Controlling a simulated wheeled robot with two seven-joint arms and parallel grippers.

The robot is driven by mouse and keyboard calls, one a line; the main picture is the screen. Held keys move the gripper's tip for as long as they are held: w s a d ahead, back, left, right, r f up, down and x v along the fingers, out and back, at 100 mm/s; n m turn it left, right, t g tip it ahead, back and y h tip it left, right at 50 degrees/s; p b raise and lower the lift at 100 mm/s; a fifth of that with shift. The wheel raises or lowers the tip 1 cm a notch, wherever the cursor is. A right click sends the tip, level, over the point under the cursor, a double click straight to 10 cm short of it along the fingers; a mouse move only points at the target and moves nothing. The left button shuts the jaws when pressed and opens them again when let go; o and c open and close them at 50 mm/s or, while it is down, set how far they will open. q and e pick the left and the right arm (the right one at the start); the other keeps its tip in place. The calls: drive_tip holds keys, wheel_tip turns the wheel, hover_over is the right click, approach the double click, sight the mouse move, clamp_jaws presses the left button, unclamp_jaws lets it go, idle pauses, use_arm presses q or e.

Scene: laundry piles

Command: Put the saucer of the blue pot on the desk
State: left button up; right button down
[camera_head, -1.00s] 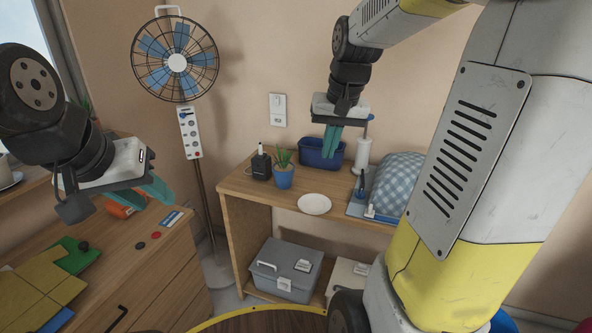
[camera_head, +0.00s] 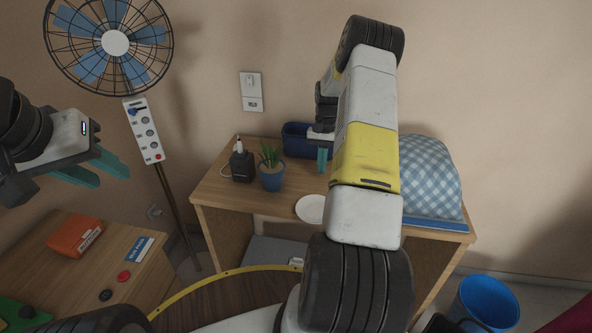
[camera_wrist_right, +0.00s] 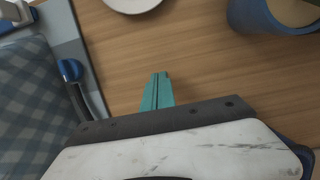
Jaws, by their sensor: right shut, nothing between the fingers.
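The white saucer (camera_head: 310,208) lies flat on the wooden desk (camera_head: 222,190) near its front edge, partly behind my right arm; its edge also shows in the right wrist view (camera_wrist_right: 133,4). The blue pot (camera_head: 271,179) with a green plant stands on the desk, left of the saucer. My right gripper (camera_head: 322,160) is low over the desk behind the saucer, apart from it. In the right wrist view its fingers (camera_wrist_right: 157,90) are together and empty. My left gripper (camera_head: 97,168) is open and empty, in the air left of the desk.
A dark blue bin (camera_head: 298,140) and a black box (camera_head: 242,165) stand on the desk. A fan (camera_head: 115,43) stands left. An orange item (camera_head: 75,236) lies on the left cabinet. A blue bucket (camera_head: 487,302) stands right.

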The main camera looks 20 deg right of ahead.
sight(316, 198)
drive_tip(key=s+a, duration=0.2)
drive_tip(key=s, duration=0.1)
drive_tip(key=s+a, duration=0.1)
drive_tip(key=s, duration=0.2)
drive_tip(key=s+a, duration=0.2)
drive_tip(key=s, duration=0.1)
drive_tip(key=shift+s+a+r, duration=0.1)
drive_tip(key=shift+s+a, duration=0.05)
drive_tip(key=shift+a, duration=0.2)
drive_tip(key=shift+s+a, duration=0.15)
drive_tip(key=shift+s, duration=0.1)
drive_tip(key=shift+x, duration=0.85)
drive_tip(key=shift+w, duration=0.2)
drive_tip(key=w+d, duration=0.2)
drive_tip(key=w, duration=0.1)
drive_tip(key=w+d, duration=0.1)
drive_tip(key=shift+w, duration=0.25)
drive_tip(key=shift+s+a+r, duration=0.1)
drive_tip(key=shift+s+a, duration=0.1)
drive_tip(key=shift+s, duration=0.1)
